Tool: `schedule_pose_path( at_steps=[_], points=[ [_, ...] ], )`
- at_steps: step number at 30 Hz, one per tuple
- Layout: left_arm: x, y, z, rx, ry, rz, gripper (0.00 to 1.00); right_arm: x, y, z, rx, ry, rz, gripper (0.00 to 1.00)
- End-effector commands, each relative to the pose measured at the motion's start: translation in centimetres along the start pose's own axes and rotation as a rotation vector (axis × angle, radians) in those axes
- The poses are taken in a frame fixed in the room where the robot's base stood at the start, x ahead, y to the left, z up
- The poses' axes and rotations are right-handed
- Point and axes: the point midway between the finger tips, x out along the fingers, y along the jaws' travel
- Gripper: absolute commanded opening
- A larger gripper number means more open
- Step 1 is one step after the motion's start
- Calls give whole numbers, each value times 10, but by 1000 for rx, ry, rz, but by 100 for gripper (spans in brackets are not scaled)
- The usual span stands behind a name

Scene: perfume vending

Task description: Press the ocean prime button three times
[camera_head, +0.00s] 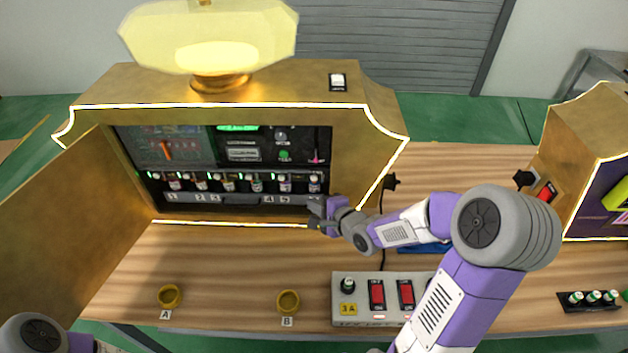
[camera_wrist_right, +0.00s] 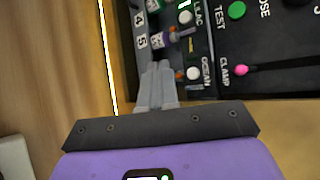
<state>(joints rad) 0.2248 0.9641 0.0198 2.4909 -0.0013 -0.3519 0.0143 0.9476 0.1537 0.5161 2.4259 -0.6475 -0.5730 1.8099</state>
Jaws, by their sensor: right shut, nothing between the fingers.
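The machine's panel shows a label reading OCEAN beside a round white button (camera_wrist_right: 193,74) in the right wrist view. A similar white button (camera_wrist_right: 186,17) sits by the label LILAC. My right gripper (camera_wrist_right: 157,68) is shut and empty. Its fingertips are beside the ocean button, on its left in the wrist view, over the bottle row. I cannot tell whether they touch anything. In the head view my right gripper (camera_head: 318,212) is at the lower right corner of the machine's opening, and the ocean button is too small to make out there. My left gripper is out of view.
The gold vending machine (camera_head: 365,150) has its door (camera_head: 60,235) open at left. Small bottles (camera_head: 228,183) line its inside. Another gold machine (camera_head: 585,130) stands at right.

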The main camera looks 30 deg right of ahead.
Motion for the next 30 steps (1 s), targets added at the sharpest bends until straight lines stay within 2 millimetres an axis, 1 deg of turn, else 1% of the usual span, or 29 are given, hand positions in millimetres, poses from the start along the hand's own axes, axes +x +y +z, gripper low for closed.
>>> schedule_pose_path(
  at_steps=[1,6,9,13,18,30],
  points=[
    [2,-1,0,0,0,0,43,6,-3,-4,0,-2,-1,0],
    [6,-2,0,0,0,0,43,23,-15,-16,-1,-1,-1,0],
    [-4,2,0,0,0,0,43,29,-23,-20,2,-3,1,0],
    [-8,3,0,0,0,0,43,36,-28,-25,2,-3,0,0],
    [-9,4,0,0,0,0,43,39,-29,-28,0,-2,0,0],
    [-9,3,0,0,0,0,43,40,-28,-28,0,-2,0,0]
  ],
)
